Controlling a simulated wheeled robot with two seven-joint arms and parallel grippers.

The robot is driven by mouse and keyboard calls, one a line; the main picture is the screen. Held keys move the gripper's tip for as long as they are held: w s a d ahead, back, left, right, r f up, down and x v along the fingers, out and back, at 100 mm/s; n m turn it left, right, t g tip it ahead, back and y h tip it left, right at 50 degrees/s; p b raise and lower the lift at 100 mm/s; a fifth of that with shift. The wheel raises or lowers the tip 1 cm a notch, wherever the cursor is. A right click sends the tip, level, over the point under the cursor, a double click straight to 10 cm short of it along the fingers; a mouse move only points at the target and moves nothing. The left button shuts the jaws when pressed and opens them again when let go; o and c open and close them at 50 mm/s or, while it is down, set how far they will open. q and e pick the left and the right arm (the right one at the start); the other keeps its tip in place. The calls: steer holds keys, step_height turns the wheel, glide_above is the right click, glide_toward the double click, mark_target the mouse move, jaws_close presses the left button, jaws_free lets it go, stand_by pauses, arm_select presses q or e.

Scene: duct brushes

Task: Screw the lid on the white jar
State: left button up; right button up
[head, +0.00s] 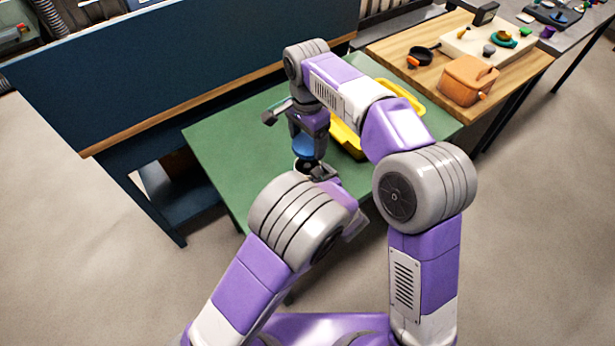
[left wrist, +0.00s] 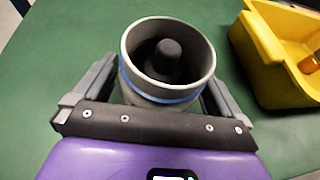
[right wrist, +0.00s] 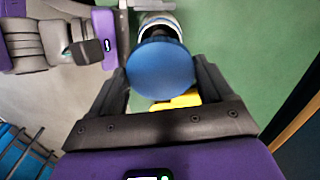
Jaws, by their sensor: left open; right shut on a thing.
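The white jar (left wrist: 168,90) stands open on the green table in the left wrist view, with a blue band around it and a dark rounded post inside. My left gripper (left wrist: 160,95) is open, with one finger on each side of the jar. In the head view the jar (head: 298,167) is partly hidden by the arms. My right gripper (right wrist: 160,88) is shut on the blue lid (right wrist: 160,68). The lid (head: 305,150) is held above the jar, apart from it in the head view. The jar (right wrist: 158,20) also shows beyond the lid in the right wrist view.
A yellow bin (left wrist: 265,65) stands on the green table (head: 235,150) to the right of the jar, with an orange item in it. A dark blue panel (head: 180,70) rises behind the table. A wooden table (head: 525,60) with an orange box (head: 468,80) is at the right.

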arm_select(q)
steer(key=shift+c, duration=0.5)
steer(key=c, duration=1.2)
arm_select(e)
glide_above(307, 166)
steer(key=shift+f, duration=2.45)
steer(key=shift+f, duration=0.15)
steer(key=shift+f, duration=0.75)
steer(key=shift+f, duration=0.25)
steer(key=shift+f, duration=0.35)
